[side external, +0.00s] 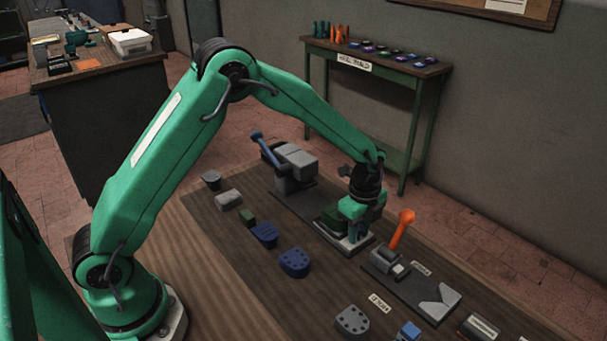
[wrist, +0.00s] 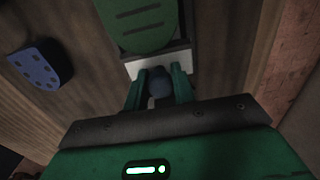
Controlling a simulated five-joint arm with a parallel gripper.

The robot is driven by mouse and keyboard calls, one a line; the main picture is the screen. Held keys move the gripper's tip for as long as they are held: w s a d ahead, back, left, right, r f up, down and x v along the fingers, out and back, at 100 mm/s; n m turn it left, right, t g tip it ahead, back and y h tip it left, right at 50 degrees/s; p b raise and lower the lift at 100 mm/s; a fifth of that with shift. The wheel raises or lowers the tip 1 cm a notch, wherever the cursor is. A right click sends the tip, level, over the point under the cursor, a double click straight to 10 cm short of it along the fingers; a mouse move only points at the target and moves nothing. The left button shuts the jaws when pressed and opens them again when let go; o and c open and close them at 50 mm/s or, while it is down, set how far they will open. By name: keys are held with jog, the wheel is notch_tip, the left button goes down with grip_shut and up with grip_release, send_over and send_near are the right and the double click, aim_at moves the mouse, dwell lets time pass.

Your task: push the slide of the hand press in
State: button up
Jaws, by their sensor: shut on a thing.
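The hand press (side external: 294,166) is grey with a blue lever that leans up to the left. Its dark base plate (side external: 296,207) runs toward my gripper. The slide (side external: 325,232) is a pale plate at the near end of that base, with a dark green sole-shaped pad on it. In the wrist view the slide's pale edge (wrist: 187,58) and the green pad (wrist: 140,22) lie just beyond my fingers. My gripper (side external: 356,234) is low at the slide's outer end. In the wrist view my gripper (wrist: 160,76) is shut on a dark blue-grey knob (wrist: 160,84). The knob's lower part is hidden.
A second fixture with an orange lever (side external: 402,228) stands close to the right of my gripper. Loose heel pieces lie on the bench in front, including a blue one (side external: 294,263). A green side table (side external: 375,62) stands behind.

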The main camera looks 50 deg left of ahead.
jog(key=shift+a, duration=0.1)
jog(key=shift+a, duration=6.25)
jog(key=o, duration=0.4)
jog(key=shift+a, duration=0.1)
jog(key=o, duration=1.2)
jog(key=shift+c, duration=0.2)
jog(key=shift+r, duration=1.75)
jog(key=shift+d+r, duration=0.35)
jog(key=shift+d, duration=0.4)
jog(key=shift+d+r, duration=0.3)
jog(key=shift+d, duration=0.5)
jog(key=shift+d+r, duration=0.35)
jog(key=shift+d, duration=0.4)
